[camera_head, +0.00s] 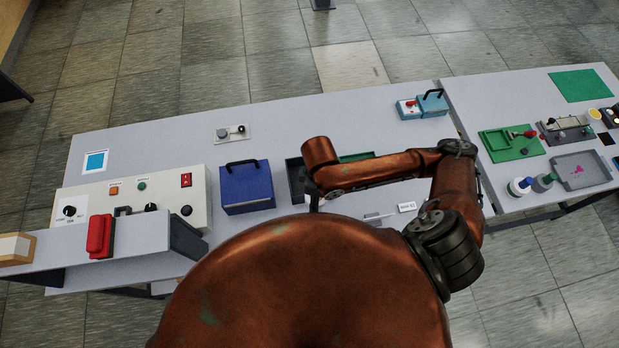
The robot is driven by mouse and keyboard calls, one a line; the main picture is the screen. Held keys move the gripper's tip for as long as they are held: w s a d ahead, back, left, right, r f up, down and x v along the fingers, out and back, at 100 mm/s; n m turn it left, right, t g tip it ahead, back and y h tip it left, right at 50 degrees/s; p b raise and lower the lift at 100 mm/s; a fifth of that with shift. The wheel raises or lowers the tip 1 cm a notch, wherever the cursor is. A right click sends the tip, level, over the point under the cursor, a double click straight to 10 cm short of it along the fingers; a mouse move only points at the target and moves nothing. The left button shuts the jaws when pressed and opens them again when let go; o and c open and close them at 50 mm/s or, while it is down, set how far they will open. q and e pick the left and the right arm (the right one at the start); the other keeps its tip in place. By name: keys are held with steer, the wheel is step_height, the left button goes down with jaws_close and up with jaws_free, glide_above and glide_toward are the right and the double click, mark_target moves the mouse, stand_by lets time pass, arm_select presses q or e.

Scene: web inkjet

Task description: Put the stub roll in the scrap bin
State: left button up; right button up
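I cannot make out the stub roll for certain; a cream and brown piece (14,248) on the raised shelf at the far left is cut by the picture edge. No bin is clearly marked as the scrap bin. A blue box with a black handle (247,188) stands on the table, and a dark open tray or bin (294,178) is right of it, partly hidden by my arm. My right arm reaches in from the right, its copper wrist over this dark container. My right gripper is mostly hidden below the wrist. My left gripper is not in view.
A control panel (140,197) with knobs stands at left, behind the raised shelf (140,252) that bears a red block (100,236). A blue handled case (424,105) is at the back. The right table holds a grey tray (582,172). The middle back table is mostly clear.

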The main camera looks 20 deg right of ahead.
steer(key=w+b, duration=0.1)
steer(key=w+f+b, duration=0.1)
steer(key=b, duration=0.1)
steer(key=shift+d+f, duration=0.2)
steer(key=shift+f, duration=0.1)
steer(key=w+d+f, duration=0.1)
steer(key=w+f, duration=0.1)
steer(key=w, duration=0.1)
steer(key=w+d+f, duration=0.1)
steer(key=w+f, duration=0.1)
steer(key=w, duration=0.1)
steer(key=w+f+p, duration=0.1)
steer(key=w+f, duration=0.2)
steer(key=w, duration=0.1)
steer(key=shift+d, duration=0.4)
steer(key=shift+w+d+f, duration=0.2)
steer(key=shift+w+f, duration=0.3)
steer(key=shift+f, duration=0.2)
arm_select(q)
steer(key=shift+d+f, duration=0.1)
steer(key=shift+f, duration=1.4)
arm_select(e)
steer(key=shift+f, duration=1.4)
steer(key=shift+s, duration=0.1)
steer(key=o, duration=1.4)
steer(key=shift+f, duration=0.15)
